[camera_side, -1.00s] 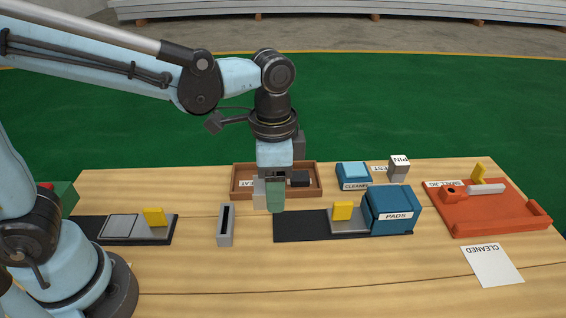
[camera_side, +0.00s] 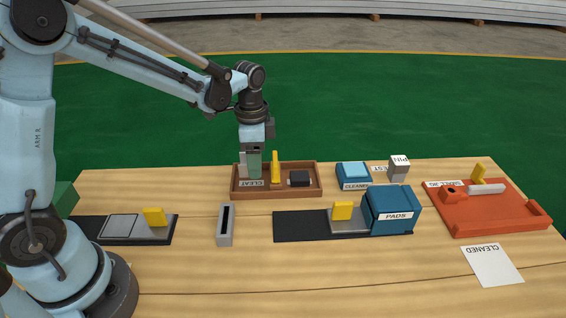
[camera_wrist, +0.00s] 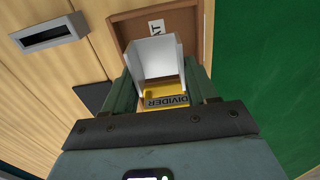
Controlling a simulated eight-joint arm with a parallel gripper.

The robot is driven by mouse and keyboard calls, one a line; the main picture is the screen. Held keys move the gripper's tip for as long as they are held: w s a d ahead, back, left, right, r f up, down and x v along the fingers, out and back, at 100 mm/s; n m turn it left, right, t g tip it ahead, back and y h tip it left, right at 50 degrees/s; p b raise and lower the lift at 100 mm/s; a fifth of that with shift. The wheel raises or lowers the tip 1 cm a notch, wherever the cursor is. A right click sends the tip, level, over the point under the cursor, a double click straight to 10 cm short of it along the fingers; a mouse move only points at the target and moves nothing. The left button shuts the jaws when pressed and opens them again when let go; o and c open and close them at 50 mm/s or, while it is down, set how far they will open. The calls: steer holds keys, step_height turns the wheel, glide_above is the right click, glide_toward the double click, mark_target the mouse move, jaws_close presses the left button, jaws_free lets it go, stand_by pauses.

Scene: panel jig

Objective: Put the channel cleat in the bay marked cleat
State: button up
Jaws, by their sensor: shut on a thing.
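The channel cleat is a pale grey U-shaped piece. In the wrist view the cleat (camera_wrist: 155,57) sits between the two green fingers of my gripper (camera_wrist: 160,84), which is shut on it. In the side view my gripper (camera_side: 253,164) points down over the left part of a wooden tray (camera_side: 290,194), and the cleat (camera_side: 242,164) shows as a pale strip beside the finger. The left bay carries the label CLEAT (camera_side: 255,184). Whether the cleat's lower end is above the bay or inside it, I cannot tell.
A yellow divider (camera_side: 275,167) stands upright just right of my gripper. A grey slotted block (camera_side: 225,225) and a blue PADS box (camera_side: 392,210) stand in front. An orange jig (camera_side: 490,207) is at right.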

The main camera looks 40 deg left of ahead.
steer(key=shift+a+f, duration=0.1)
steer(key=shift+f, duration=1.95)
steer(key=shift+f, duration=0.1)
steer(key=o, duration=0.8)
step_height(320, 180, up, 12)
steer(key=shift+s+d+r+n+t, duration=0.25)
steer(key=shift+s+n+t, duration=1.1)
steer(key=shift+s, duration=0.55)
steer(key=shift+s+d+r+n+t, duration=0.1)
steer(key=shift+s+r+n+t, duration=0.1)
steer(key=shift+s+n+t, duration=1.25)
steer(key=shift+s+d+r+n+t, duration=0.25)
steer(key=shift+s+n+t, duration=0.55)
steer(key=shift+s+n, duration=1.25)
